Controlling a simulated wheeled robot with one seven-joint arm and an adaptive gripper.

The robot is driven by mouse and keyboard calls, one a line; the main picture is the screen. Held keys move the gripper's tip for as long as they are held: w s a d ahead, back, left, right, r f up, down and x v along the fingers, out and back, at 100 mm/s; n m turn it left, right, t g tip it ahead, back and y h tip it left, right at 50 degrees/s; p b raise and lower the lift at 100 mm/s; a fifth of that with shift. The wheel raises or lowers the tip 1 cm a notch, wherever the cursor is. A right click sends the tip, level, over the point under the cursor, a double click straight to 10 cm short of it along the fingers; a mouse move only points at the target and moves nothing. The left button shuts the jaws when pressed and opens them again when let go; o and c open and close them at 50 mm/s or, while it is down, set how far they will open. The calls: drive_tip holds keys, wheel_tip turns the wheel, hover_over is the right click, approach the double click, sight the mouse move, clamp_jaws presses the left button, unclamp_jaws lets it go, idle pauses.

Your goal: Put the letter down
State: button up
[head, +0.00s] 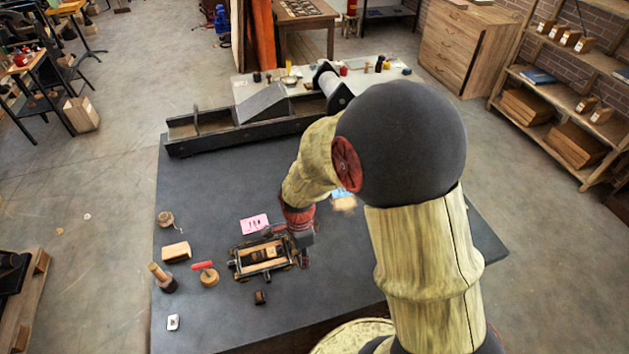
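My gripper (304,259) points down at the right end of a small dark frame (238,267) on the grey table. Its fingers are small and partly merged with the dark frame, so I cannot tell whether they are open or hold anything. Several small wooden and dark blocks (262,254) sit inside the frame. A small dark block (260,297) lies on the table just in front of the frame, apart from it. I cannot tell which block is the letter, and no letter face is readable.
A pink card (254,224) lies behind the frame. A red-handled tool (206,273), a wooden block (177,252) and a wooden-handled tool (162,277) stand at left. The front left table (215,325) is mostly bare.

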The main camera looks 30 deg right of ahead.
drive_tip(key=shift+s+d+f, duration=0.15)
drive_tip(key=shift+s+d, duration=0.1)
drive_tip(key=shift+s, duration=0.25)
drive_tip(key=shift+d+f, duration=0.1)
drive_tip(key=shift+d, duration=0.1)
drive_tip(key=w+d+f, duration=0.2)
drive_tip(key=w+f, duration=0.1)
drive_tip(key=w+d+f, duration=0.6)
drive_tip(key=w, duration=0.1)
drive_tip(key=shift+d+f+p, duration=0.1)
drive_tip(key=shift+d+p, duration=0.1)
drive_tip(key=shift+p, duration=0.15)
drive_tip(key=shift+w+d+f, duration=0.2)
drive_tip(key=shift+w+f, duration=0.05)
drive_tip(key=shift+f, duration=1.6)
drive_tip(key=shift+f, duration=0.2)
drive_tip(key=o, duration=1)
